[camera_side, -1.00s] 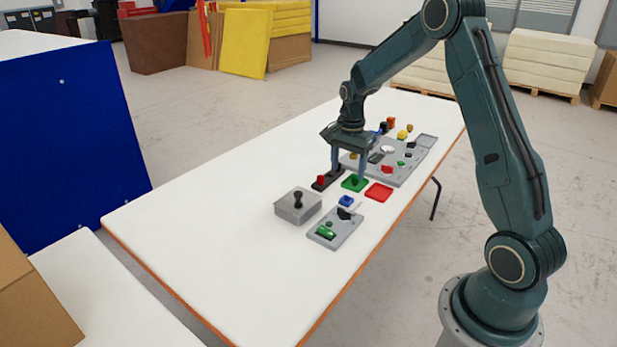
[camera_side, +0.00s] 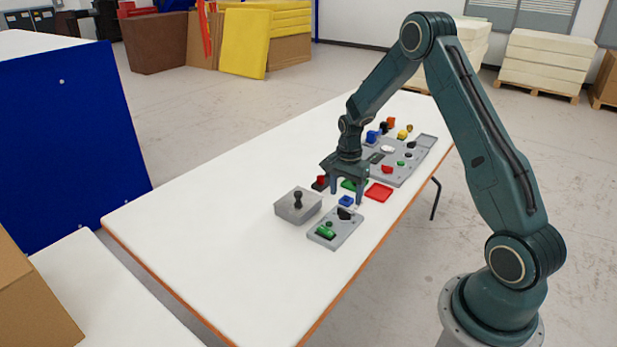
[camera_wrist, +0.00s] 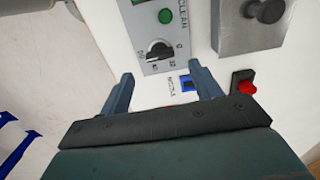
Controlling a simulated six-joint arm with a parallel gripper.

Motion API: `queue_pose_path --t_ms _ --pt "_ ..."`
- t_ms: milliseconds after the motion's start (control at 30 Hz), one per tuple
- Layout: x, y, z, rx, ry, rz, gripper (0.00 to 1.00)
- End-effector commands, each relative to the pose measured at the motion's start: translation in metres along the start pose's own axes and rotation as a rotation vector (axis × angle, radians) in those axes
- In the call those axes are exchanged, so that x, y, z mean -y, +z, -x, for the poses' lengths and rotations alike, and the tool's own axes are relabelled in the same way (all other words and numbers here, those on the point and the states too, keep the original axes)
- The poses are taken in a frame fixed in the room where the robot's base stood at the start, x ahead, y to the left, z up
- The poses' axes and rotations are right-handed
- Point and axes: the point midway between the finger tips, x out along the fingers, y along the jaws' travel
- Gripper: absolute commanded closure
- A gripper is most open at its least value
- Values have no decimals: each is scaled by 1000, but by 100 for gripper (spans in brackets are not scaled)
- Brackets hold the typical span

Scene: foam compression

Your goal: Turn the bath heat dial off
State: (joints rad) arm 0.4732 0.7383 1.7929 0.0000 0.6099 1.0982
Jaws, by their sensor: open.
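The dial is a black knob (camera_side: 345,213) on a small grey panel (camera_side: 344,230) near the table's right edge. In the wrist view the dial (camera_wrist: 158,50) has a pale pointer and is ringed by number marks, partly too small to read. No name for the dial is readable. My gripper (camera_side: 347,197) is open and empty, pointing down above the table just behind the panel. In the wrist view my gripper (camera_wrist: 161,74) has its fingers spread to either side, with the dial ahead of the gap. It appears apart from the dial.
A green part (camera_side: 325,231) sits on the same panel. A grey box with a black knob (camera_side: 298,205) stands left, a red button (camera_side: 320,181) behind it. Red (camera_side: 379,191) and green trays are nearby. The front table is clear.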

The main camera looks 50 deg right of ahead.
Motion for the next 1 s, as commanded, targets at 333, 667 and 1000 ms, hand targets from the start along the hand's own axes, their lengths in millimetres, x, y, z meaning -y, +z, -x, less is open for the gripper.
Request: queue_pose_path --t_ms 333,667,1000 --pt "0 0 -45 1 1 0 36" --pt "0 0 -55 0 -1 0 36" --pt "0 0 -55 0 0 0 70"
